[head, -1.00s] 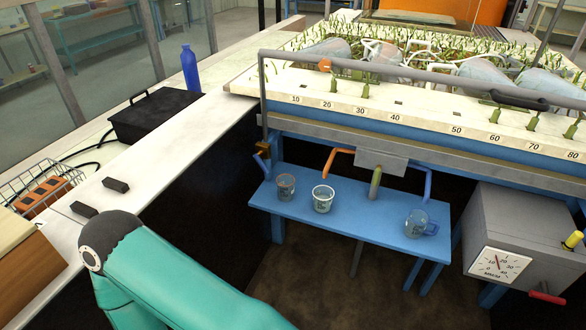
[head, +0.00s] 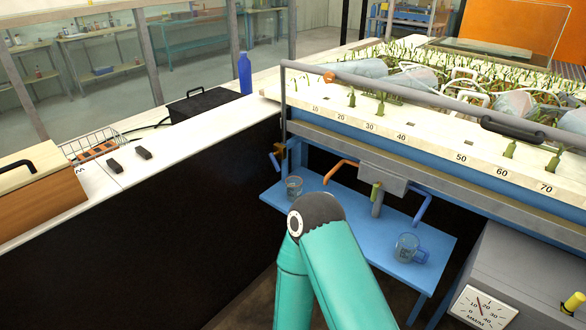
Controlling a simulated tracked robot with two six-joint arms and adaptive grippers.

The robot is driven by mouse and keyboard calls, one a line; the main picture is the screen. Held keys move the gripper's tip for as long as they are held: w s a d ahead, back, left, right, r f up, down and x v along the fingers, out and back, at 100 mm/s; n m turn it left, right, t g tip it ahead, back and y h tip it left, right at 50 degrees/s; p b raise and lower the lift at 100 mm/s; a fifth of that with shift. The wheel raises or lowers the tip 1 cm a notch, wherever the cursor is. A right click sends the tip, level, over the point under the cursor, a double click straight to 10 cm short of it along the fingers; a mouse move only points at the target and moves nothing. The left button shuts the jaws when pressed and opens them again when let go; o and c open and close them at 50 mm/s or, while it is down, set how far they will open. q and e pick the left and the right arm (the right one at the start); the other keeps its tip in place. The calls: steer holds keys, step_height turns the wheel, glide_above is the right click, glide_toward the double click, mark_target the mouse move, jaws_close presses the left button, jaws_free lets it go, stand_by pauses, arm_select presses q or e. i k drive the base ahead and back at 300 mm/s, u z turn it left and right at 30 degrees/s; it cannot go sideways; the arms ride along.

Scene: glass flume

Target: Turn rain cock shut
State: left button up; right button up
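A small brass fitting with a blue lever (head: 275,162) sits on the grey pipe at the left front corner of the planted bed; it looks like the rain cock, though no label shows. The lever slants down from the fitting, and its exact setting is too small to tell. Neither gripper shows in the head view.
The blue bench (head: 440,240) under the bed holds a small cup (head: 294,187) and a blue jug (head: 409,248). An orange pipe (head: 340,170) and a blue pipe (head: 423,205) hang above it. A white counter (head: 190,150) runs along the left.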

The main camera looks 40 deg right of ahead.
mark_target(272, 155)
steer(key=z, duration=0.5)
steer(key=i, duration=1.2)
steer(key=u, duration=0.05)
